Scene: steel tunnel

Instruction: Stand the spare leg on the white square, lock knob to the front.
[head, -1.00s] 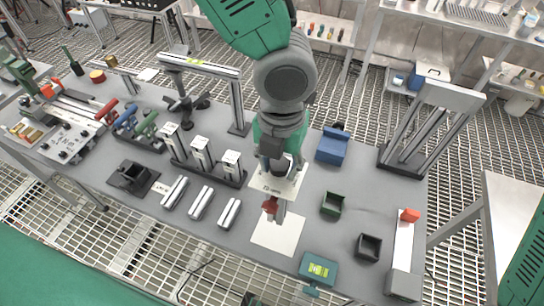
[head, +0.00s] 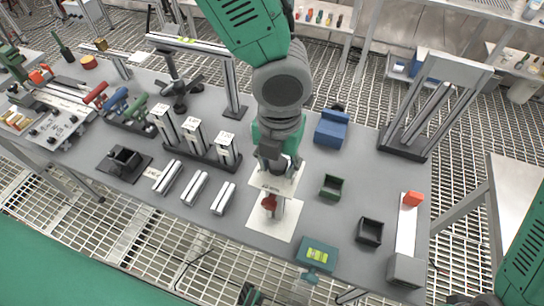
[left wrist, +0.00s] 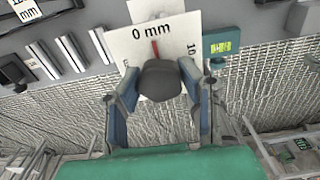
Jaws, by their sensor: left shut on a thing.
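My left gripper (head: 277,163) is shut on the spare leg (head: 281,208), which hangs roughly upright below it. The white square (head: 278,230) lies on the grey table below the leg. The leg's foot is over the square; I cannot tell whether it touches. In the left wrist view the fingers (left wrist: 160,82) close around a dark round top, with the card (left wrist: 180,42) behind. My right gripper is not visible.
A green spirit level block (head: 318,253) sits right of the square at the front edge. A small green box (head: 332,186), a dark box (head: 370,231) and a blue block (head: 331,129) stand to the right. Silver bars (head: 195,187) and a rack of posts (head: 205,157) are left.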

